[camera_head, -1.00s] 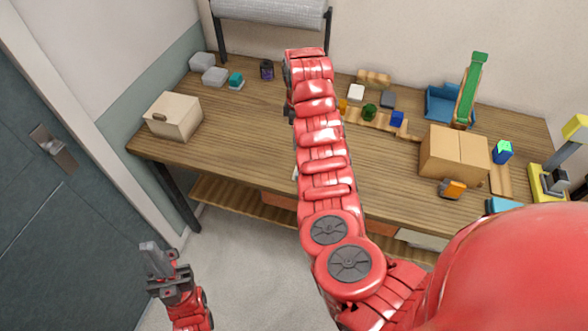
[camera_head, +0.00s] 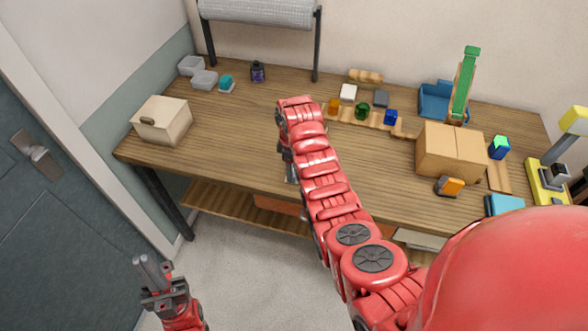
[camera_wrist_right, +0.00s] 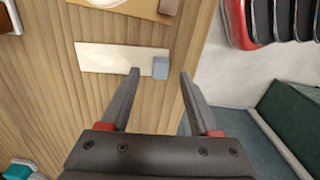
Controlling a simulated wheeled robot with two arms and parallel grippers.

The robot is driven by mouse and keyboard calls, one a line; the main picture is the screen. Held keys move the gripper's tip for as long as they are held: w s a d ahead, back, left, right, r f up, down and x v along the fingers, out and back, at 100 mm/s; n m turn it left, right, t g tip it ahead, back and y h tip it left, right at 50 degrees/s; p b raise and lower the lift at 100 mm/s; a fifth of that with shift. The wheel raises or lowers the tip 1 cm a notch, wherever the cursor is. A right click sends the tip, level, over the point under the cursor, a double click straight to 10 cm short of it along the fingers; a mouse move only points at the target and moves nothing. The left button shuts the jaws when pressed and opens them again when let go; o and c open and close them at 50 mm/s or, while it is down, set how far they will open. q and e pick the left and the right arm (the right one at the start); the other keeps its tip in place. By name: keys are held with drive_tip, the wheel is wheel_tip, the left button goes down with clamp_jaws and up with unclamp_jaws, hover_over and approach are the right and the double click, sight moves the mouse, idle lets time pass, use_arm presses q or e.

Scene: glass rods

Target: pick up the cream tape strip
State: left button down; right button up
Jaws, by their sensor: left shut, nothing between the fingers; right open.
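The cream tape strip (camera_wrist_right: 112,58) lies flat on the wooden table near its edge in the right wrist view, with a grey-blue block (camera_wrist_right: 160,67) at its right end. My right gripper (camera_wrist_right: 160,74) is open. Its fingertips appear on either side of the grey-blue end, the left one overlapping the strip in the picture; I cannot tell the height. In the head view my right gripper (camera_head: 291,172) is mostly hidden under my red arm near the table's front edge, and the strip cannot be made out. My left gripper (camera_head: 152,275) is shut and empty, over the floor.
Small coloured blocks line the back. The table's middle left is clear.

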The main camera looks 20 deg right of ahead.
drive_tip(key=shift+f+p, duration=0.3)
drive_tip(key=shift+f, duration=1.1)
clamp_jaws()
